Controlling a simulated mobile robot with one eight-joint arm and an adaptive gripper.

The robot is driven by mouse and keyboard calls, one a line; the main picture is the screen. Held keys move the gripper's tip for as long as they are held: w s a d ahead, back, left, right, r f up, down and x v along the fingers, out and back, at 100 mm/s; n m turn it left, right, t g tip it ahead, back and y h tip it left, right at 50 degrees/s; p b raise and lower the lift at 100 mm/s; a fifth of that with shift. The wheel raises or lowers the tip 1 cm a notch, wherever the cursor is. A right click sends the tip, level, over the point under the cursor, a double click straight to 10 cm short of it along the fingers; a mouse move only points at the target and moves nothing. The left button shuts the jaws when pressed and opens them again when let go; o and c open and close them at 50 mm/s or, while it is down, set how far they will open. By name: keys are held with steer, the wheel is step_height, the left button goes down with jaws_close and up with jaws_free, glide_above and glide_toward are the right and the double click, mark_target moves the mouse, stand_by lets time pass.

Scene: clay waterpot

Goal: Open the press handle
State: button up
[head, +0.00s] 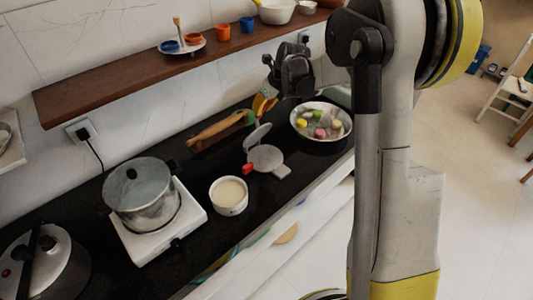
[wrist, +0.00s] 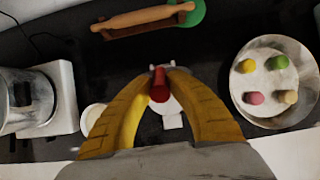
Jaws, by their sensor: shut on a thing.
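The press (head: 268,158) lies on the dark counter, with a round pale base plate and a round lid (head: 257,136) that stands tilted up from it. A red part (head: 250,169) shows at its left side. In the wrist view, a red handle (wrist: 160,86) sits between the yellow fingertips of my gripper (wrist: 161,74), which is shut on it. Part of the pale press (wrist: 172,121) shows below the red handle, between the fingers. In the head view, my gripper (head: 264,104) is behind and above the press, and its contact is not clear there.
A bowl (head: 344,135) with several coloured pieces stands right of the press. A white cup (head: 229,195) and a pot (head: 143,190) on a white burner stand to the left. A rolling pin (head: 216,130) lies behind. A wooden shelf (head: 120,83) runs along the wall.

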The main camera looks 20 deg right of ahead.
steer(key=shift+w+a+r, duration=0.15)
steer(key=shift+w+a, duration=0.05)
steer(key=shift+w, duration=0.35)
steer(key=shift+w+a+r, duration=0.1)
steer(key=shift+w+a, duration=0.1)
steer(key=shift+w, duration=0.3)
steer(key=shift+w+a+r, duration=0.15)
steer(key=shift+w+a, duration=0.05)
steer(key=shift+w, duration=0.35)
steer(key=shift+w+a, duration=0.1)
steer(key=shift+w, duration=0.05)
steer(key=w, duration=0.1)
steer(key=w+a, duration=0.1)
steer(key=w, duration=0.1)
steer(key=shift+r+p, duration=0.1)
steer(key=shift+p, duration=0.3)
steer(key=shift+w, duration=0.1)
steer(key=shift+w+a, duration=0.35)
steer(key=shift+w, duration=0.5)
steer(key=shift+w+a, duration=0.3)
steer(key=shift+w, duration=0.5)
